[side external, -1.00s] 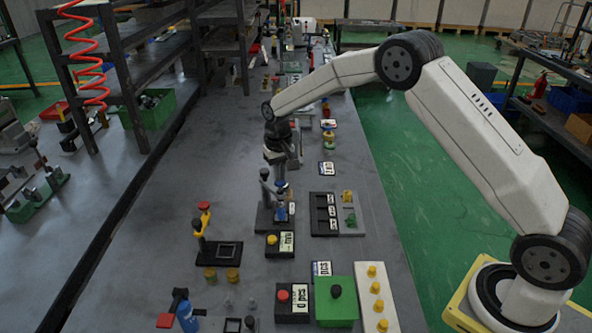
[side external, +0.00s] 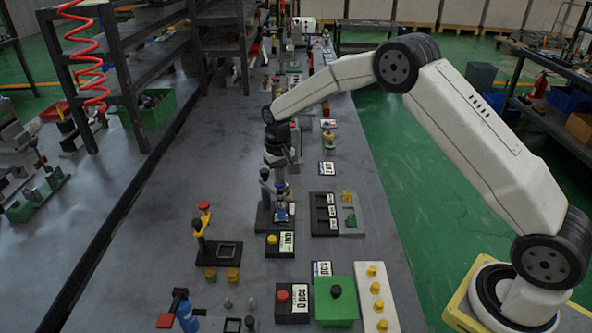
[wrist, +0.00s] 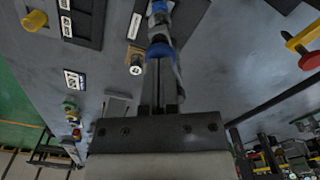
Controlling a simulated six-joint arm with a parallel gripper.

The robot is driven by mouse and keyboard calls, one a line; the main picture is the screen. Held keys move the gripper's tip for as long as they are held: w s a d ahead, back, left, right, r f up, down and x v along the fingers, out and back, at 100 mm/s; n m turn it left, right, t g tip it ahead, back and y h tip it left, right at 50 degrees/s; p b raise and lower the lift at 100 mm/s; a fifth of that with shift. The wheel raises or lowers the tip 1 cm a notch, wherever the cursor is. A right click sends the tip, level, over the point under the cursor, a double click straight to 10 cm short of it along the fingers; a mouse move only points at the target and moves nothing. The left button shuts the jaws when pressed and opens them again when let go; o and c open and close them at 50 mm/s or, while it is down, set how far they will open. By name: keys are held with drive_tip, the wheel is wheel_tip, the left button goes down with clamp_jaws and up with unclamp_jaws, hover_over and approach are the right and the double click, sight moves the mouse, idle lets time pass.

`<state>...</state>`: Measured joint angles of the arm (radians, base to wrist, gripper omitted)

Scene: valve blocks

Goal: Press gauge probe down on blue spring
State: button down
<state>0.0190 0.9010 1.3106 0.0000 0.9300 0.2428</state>
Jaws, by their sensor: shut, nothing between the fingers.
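My gripper (side external: 281,187) points straight down over the dark gauge stand (side external: 263,217) at the middle of the bench. Its fingers are shut with nothing between them, and they also show in the wrist view (wrist: 161,75). A blue spring (side external: 281,213) stands on the stand's base directly below the fingertips. In the wrist view, blue and grey parts (wrist: 160,50) line up just beyond the fingertips. I cannot tell which of these is the gauge probe, or whether the fingertips touch it. A dark post with a round knob (side external: 264,174) rises just left of my gripper.
A black block with a yellow button (side external: 272,240) sits in front of the stand. A black slotted tray (side external: 324,214) lies to the right. A post with a red knob (side external: 203,206) stands to the left. Open bench lies left of the stand.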

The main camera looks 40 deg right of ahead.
drive_tip(key=shift+f, duration=0.35)
idle(0.3)
drive_tip(key=shift+r, duration=0.15)
idle(1.3)
drive_tip(key=shift+r, duration=1.5)
drive_tip(key=shift+s+r, duration=0.3)
drive_tip(key=shift+s, duration=0.15)
drive_tip(key=s+a+r+n+t, duration=0.1)
drive_tip(key=s+r+n+t, duration=0.1)
drive_tip(key=s, duration=2.4)
drive_tip(key=shift+s+r+n+t, duration=0.3)
drive_tip(key=shift+s+n, duration=0.1)
drive_tip(key=shift+n, duration=0.1)
